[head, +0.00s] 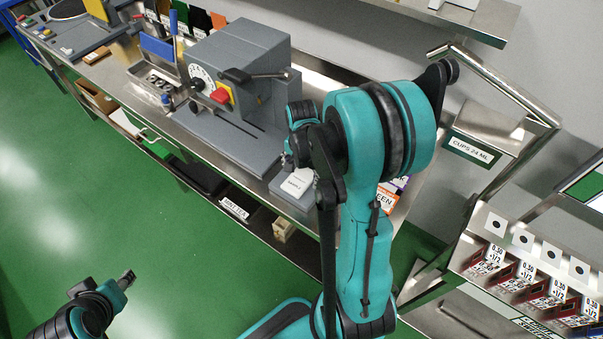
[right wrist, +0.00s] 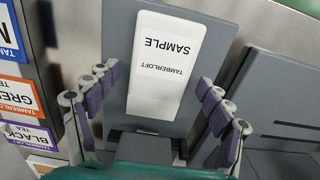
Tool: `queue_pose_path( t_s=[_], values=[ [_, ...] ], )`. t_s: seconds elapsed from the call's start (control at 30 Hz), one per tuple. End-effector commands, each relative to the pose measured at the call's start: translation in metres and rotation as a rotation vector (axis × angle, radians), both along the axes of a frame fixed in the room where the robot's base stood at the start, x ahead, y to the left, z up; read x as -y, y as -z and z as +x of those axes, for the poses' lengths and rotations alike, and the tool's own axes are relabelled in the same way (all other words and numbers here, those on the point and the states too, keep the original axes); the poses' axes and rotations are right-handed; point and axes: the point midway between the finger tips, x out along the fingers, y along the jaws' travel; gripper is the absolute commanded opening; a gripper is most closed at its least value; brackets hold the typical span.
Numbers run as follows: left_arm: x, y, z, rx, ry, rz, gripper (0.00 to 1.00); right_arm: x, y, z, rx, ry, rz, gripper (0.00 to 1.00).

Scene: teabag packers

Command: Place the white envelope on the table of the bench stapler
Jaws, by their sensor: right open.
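The white envelope (right wrist: 165,62), printed SAMPLE and TAMBERLOFT, lies flat on a grey plate (right wrist: 117,40) in the right wrist view. In the head view the envelope (head: 297,183) shows at the bench's front edge, partly behind my right arm. My right gripper (right wrist: 158,80) is open, its purple-padded fingers apart on either side of the envelope; I see no contact. In the head view this gripper (head: 297,150) is partly hidden by its arm. I cannot tell for sure whether the grey plate belongs to the bench stapler. My left gripper (head: 127,277) is over the floor, its jaw opening unclear.
A grey machine (head: 240,75) with a dial, lever and red button stands left of the envelope. Coloured tea labels (right wrist: 18,95) are left in the wrist view. A rack of cards (head: 530,280) stands at right. The green floor in front of the bench is clear.

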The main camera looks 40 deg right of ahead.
Motion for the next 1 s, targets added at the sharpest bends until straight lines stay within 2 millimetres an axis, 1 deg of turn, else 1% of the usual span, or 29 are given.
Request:
queue_pose_path(
  t_s=[0.07, 0.13, 0.3, 0.4, 0.57, 0.63, 0.77, 0.87, 1.0],
  values=[
    [0.0, -0.005, 0.0, 0.0, 0.0, 0.0, 0.4, 0.0, -0.005, 0.0, 0.0, 0.0, 0.0, 0.8],
    [0.0, -0.008, 0.0, 0.0, 0.0, 0.0, 0.4, 0.0, -0.014, 0.0, 0.0, 0.0, 0.0, 0.8],
    [0.0, -0.019, 0.0, 0.0, 0.0, 0.0, 0.4, 0.0, -0.046, 0.0, 0.0, 0.0, 0.0, 0.8],
    [0.0, -0.023, 0.0, 0.0, 0.0, 0.0, 0.4, 0.0, -0.062, 0.0, 0.0, 0.0, 0.0, 0.8],
    [0.0, -0.027, 0.0, 0.0, 0.0, 0.0, 0.4, -0.001, -0.077, 0.0, 0.002, -0.006, -0.001, 0.8],
    [0.0, -0.027, 0.0, 0.0, 0.0, 0.0, 0.4, -0.007, -0.084, -0.001, 0.016, -0.037, -0.007, 0.8],
    [0.0, -0.027, 0.0, 0.0, 0.0, 0.0, 0.4, -0.03, -0.103, -0.004, 0.079, -0.185, -0.038, 0.8],
    [0.0, -0.027, 0.0, 0.0, 0.0, 0.0, 0.4, -0.058, -0.123, -0.01, 0.157, -0.369, -0.081, 0.8],
    [0.0, -0.026, 0.0, 0.0, 0.0, 0.0, 0.4, -0.101, -0.149, -0.024, 0.285, -0.675, -0.169, 0.8]
  ],
)
